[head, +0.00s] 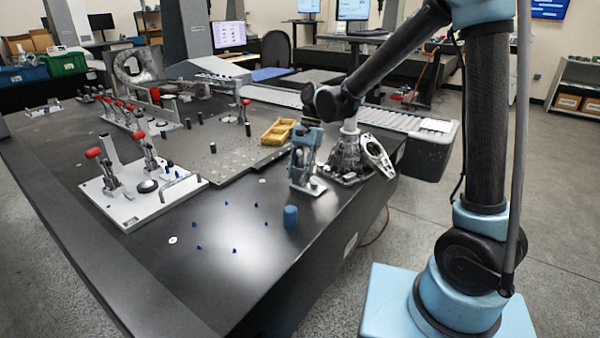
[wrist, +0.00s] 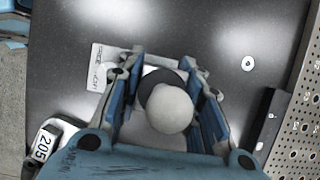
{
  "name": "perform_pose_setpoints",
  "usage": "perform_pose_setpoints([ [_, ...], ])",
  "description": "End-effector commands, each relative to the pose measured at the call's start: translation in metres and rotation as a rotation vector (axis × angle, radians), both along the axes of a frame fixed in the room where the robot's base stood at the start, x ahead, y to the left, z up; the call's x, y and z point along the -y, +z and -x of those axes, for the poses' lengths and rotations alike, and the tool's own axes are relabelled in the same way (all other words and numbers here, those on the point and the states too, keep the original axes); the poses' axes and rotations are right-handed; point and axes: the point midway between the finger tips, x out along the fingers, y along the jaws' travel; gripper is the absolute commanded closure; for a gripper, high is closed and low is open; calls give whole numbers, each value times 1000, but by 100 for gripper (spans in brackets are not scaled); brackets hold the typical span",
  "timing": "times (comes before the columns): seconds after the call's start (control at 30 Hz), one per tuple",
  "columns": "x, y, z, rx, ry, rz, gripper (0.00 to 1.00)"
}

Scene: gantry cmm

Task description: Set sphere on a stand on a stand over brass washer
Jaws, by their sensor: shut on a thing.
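The sphere on a stand shows in the wrist view as a pale ball (wrist: 172,108) above a dark round part, between the two blue fingers of my gripper (wrist: 165,92). My gripper is shut on it. In the head view my gripper (head: 304,160) is over the right part of the black table, and it mostly hides the stand. A light lettered plate (wrist: 98,68) shows beneath the fingers in the wrist view. I cannot tell whether the stand touches the table. A small pale disc with a dark centre (wrist: 248,63) lies apart to the right; I cannot tell if it is the brass washer.
On the black table (head: 225,275) stand a blue cylinder (head: 291,216) and several small blue cones. A white fixture plate (head: 128,208) with red-handled clamps is left. The front table is mostly clear.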

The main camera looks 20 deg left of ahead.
Motion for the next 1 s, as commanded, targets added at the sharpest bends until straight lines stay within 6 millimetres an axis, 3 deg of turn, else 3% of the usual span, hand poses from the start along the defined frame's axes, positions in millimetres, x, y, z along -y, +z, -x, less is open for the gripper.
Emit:
perform_pose_setpoints([
  [0.1, 0, 0, 0, 0, 0, 0, 100],
  [0.13, 0, 0, 0, 0, 0, 0, 60],
  [0.2, 0, 0, 0, 0, 0, 0, 44],
  [0.67, 1, 5, -2, 0, -1, 0, 44],
  [1.0, 7, 54, -23, 0, -1, -1, 44],
])
